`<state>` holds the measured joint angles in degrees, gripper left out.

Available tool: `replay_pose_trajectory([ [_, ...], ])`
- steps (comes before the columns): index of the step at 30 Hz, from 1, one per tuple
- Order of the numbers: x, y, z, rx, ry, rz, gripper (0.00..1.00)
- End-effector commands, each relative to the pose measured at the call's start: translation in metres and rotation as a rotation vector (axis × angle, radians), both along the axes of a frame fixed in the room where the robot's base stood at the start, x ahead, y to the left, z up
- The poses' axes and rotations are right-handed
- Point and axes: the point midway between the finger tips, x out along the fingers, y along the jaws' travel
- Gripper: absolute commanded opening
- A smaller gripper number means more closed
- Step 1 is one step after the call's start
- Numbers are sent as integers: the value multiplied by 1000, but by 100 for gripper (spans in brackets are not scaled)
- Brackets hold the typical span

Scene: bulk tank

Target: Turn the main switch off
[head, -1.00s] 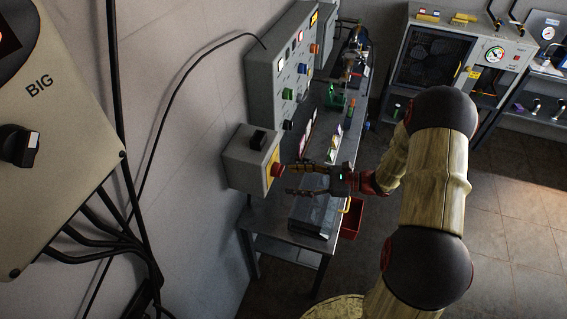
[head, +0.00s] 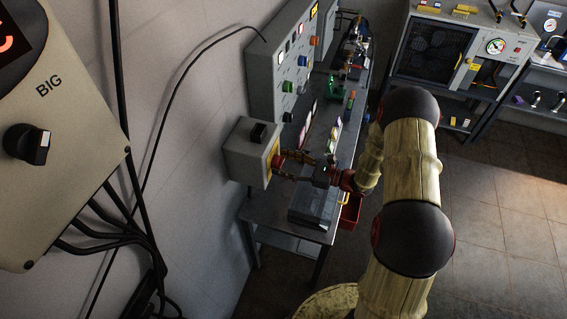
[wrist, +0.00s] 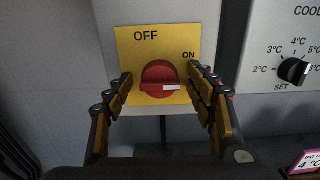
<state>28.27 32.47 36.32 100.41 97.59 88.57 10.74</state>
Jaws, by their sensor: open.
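The main switch is a red rotary knob (wrist: 160,80) on a yellow plate (wrist: 130,45) marked OFF at the top and ON at the upper right. Its white pointer mark points right, on the ON side. In the head view the knob (head: 277,163) sits on the side of a grey wall box (head: 246,155). My gripper (head: 289,165) is open in front of it. In the wrist view its fingers (wrist: 160,86) stand on the left and right of the knob. Gaps show between knob and fingers; I see no contact.
A grey control panel (head: 277,75) with coloured buttons is on the wall beyond the box. A metal bench (head: 322,236) runs below, with a grey case and a red bin (head: 350,211). A temperature dial (wrist: 294,71) is right of the switch.

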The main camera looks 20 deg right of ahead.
Motion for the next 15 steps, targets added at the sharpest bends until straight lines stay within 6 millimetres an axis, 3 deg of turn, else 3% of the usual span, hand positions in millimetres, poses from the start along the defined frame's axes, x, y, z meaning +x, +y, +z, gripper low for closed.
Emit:
replay_pose_trajectory([
  [7, 1, 1, 0, 0, 0, 0, 56],
  [15, 0, 0, 0, -1, -1, 0, 40],
])
